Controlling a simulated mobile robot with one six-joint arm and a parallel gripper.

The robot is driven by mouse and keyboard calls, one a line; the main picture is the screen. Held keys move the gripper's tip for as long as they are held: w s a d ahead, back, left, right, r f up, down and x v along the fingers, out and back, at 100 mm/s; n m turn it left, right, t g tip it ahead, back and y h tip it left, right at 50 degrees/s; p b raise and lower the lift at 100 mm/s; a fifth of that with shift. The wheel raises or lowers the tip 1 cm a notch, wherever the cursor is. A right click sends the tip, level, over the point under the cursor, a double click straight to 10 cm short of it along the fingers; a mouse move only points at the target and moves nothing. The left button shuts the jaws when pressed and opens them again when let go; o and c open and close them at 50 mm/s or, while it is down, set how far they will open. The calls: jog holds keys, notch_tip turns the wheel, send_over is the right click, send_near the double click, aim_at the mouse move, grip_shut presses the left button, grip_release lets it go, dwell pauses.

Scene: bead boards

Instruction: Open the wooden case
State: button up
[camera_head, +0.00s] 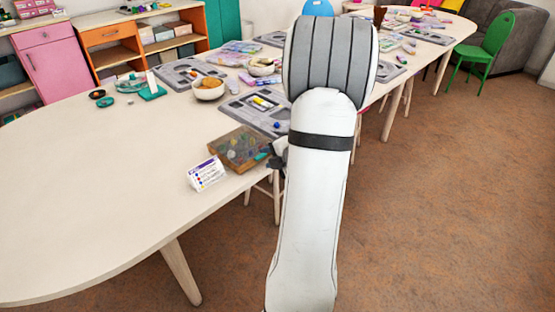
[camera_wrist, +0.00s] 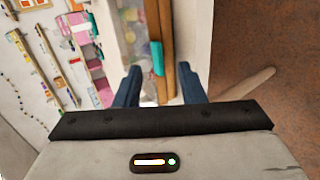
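The wooden case (camera_head: 236,149) lies on the near edge of the pale table, with a brown frame, a see-through top and coloured contents showing dimly. It looks closed. In the wrist view its wooden edge (camera_wrist: 167,25) runs up the middle, with a teal latch or tab (camera_wrist: 157,58) on it. My gripper (camera_wrist: 160,72) has its two blue fingers apart, one on each side of the teal tab and edge. Nothing is clearly held. Whether the fingers touch the case cannot be told. In the head view my arm hides most of the gripper, beside the case's right side.
The table's left part (camera_head: 90,190) is clear. Open floor (camera_head: 440,200) lies to the right.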

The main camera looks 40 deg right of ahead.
jog(key=shift+x, duration=1.1)
grip_shut()
jog(key=shift+r, duration=0.15)
